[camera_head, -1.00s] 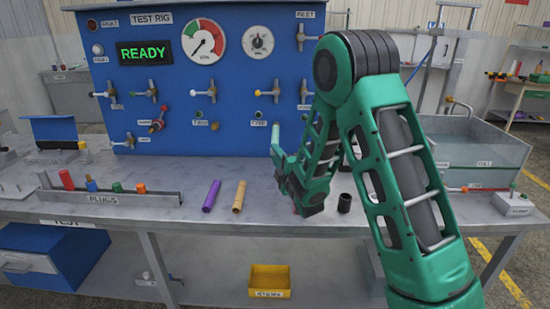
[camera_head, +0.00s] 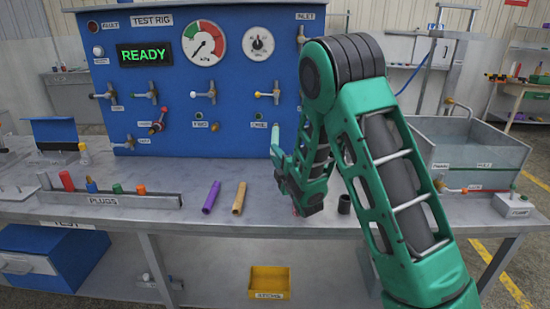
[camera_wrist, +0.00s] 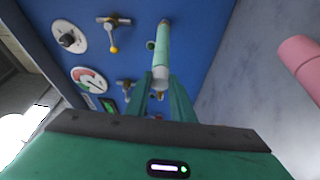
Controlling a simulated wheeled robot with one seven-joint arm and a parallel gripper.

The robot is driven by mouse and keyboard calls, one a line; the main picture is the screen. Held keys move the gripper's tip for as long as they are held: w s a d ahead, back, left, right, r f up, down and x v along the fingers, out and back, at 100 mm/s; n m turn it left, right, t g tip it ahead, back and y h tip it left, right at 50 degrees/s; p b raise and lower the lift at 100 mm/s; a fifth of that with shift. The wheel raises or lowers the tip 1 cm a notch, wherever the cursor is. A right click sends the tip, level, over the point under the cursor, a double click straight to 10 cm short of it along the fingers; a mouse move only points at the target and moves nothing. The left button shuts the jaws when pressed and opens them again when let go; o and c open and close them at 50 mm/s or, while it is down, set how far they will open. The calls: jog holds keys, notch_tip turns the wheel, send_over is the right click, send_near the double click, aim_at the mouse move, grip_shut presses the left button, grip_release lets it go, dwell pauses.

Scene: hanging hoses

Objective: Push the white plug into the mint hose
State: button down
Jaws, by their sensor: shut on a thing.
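The mint hose (camera_head: 275,140) is a pale green tube in front of the lower right of the blue panel. In the wrist view the mint hose (camera_wrist: 162,45) runs away from me, and its far end lies against the panel. My gripper (camera_wrist: 158,84) is shut on a short whitish piece, which looks like the white plug (camera_wrist: 159,76). It sits between the fingertips, in line with the hose's near end and apparently touching it. How deep it sits in the hose I cannot tell. In the head view my gripper (camera_head: 277,156) is at the hose's lower end.
A plug rack (camera_head: 150,201) with red, blue, green and orange plugs stands at the left. Purple (camera_head: 211,197) and tan (camera_head: 239,198) tubes lie on the bench. A pink tube (camera_wrist: 302,62) lies nearby. Valve handles jut from the panel.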

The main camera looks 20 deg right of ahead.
jog(key=shift+w+d+r, duration=0.15)
jog(key=c, duration=1.5)
grip_release()
jog(key=shift+o, duration=0.2)
jog(key=s+f, duration=0.1)
jog(key=s, duration=0.9)
jog(key=shift+s+d+f, duration=0.2)
jog(key=shift+s+d, duration=0.1)
jog(key=shift+d, duration=0.15)
